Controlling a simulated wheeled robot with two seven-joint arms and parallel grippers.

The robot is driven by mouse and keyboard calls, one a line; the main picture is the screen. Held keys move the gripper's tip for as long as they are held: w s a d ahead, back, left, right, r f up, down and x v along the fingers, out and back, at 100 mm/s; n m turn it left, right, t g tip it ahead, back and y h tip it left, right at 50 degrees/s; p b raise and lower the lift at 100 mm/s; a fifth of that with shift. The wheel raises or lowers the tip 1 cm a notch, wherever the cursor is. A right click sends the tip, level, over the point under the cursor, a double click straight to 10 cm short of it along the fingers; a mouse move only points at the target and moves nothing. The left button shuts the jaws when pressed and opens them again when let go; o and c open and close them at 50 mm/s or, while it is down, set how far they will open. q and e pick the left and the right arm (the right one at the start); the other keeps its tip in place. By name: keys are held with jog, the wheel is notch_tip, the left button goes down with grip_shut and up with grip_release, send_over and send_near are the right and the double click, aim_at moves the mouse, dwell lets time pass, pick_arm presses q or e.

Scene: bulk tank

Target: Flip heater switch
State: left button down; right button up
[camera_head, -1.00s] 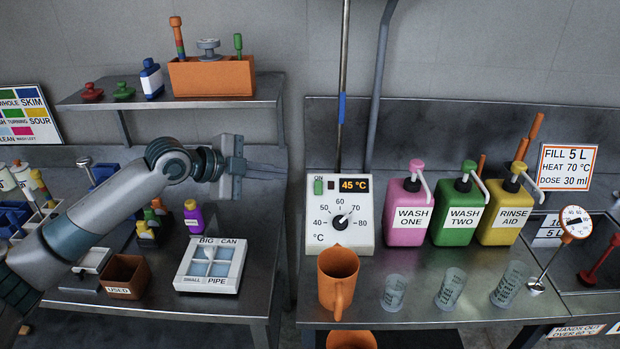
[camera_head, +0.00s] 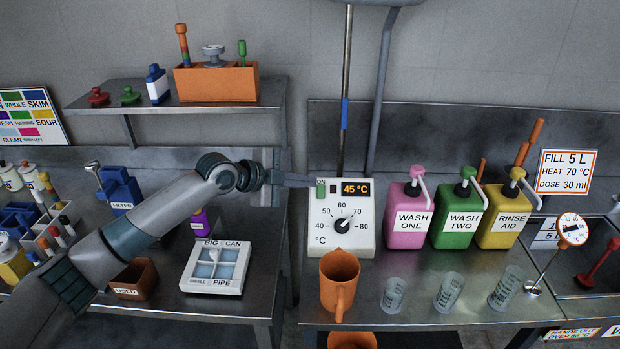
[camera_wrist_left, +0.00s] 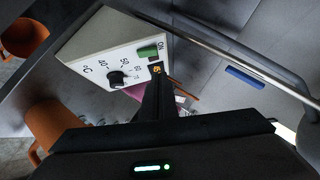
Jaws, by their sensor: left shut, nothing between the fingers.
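The heater box (camera_head: 341,228) is white, with a dial (camera_head: 341,226), a lit display reading 45 °C (camera_head: 355,189) and a green switch (camera_head: 320,190) marked ON at its upper left. In the left wrist view the green switch (camera_wrist_left: 147,52) shows just beyond my fingers. My left gripper (camera_head: 308,181) is shut and empty, its fingertips close to the switch's left side; I cannot tell if they touch. In the left wrist view the shut fingers (camera_wrist_left: 158,78) cover part of the box's display. My right gripper is not in view.
An orange jug (camera_head: 339,280) stands in front of the heater box. Pink (camera_head: 408,217), green (camera_head: 460,217) and yellow (camera_head: 501,218) pump bottles stand to its right. A vertical pipe (camera_head: 346,90) rises behind it. A shelf (camera_head: 160,107) hangs above my left arm.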

aim_at(321, 184)
pick_arm(q)
jog(key=w+f, duration=0.1)
jog(key=w+d+f+p, duration=0.1)
jog(key=shift+w, duration=0.3)
jog(key=shift+w+f+p, duration=0.35)
jog(key=shift+w+f, duration=0.3)
jog(key=shift+f, duration=0.05)
jog(key=b, duration=0.2)
jog(key=shift+w+f+g+b, duration=0.3)
jog(key=shift+w+f+b, duration=0.05)
jog(key=shift+w+b, duration=0.05)
jog(key=shift+r, duration=0.2)
jog(key=shift+s+f+p, duration=0.1)
jog(key=shift+s+p, duration=0.05)
jog(key=shift+p, duration=0.15)
